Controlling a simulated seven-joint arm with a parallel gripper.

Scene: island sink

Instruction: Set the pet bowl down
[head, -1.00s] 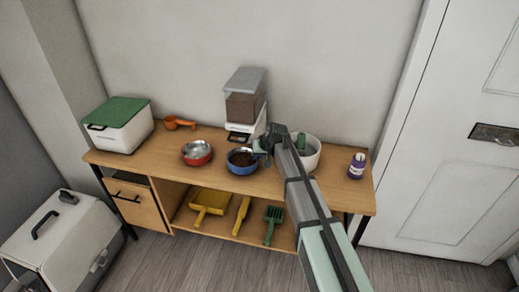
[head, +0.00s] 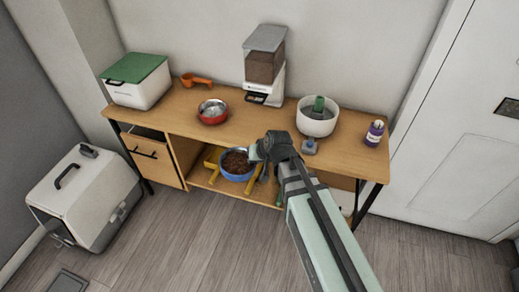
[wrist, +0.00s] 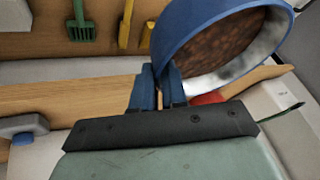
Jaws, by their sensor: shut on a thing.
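The blue pet bowl (head: 237,164), filled with brown kibble, is in my gripper (head: 259,153). In the head view it hangs in front of the table's front edge, covering part of the lower shelf. In the wrist view the bowl (wrist: 215,45) is tilted in the picture, and my gripper (wrist: 158,75) is shut on its rim with blue fingers. The bowl touches no surface that I can see.
A red bowl (head: 212,111) stands on the wooden table (head: 345,152). A food dispenser (head: 265,68), a white fountain (head: 317,122), a purple bottle (head: 374,133) and a green-lidded bin (head: 138,83) are also on it. A pet carrier (head: 85,195) stands at left. Floor (head: 180,245) in front is clear.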

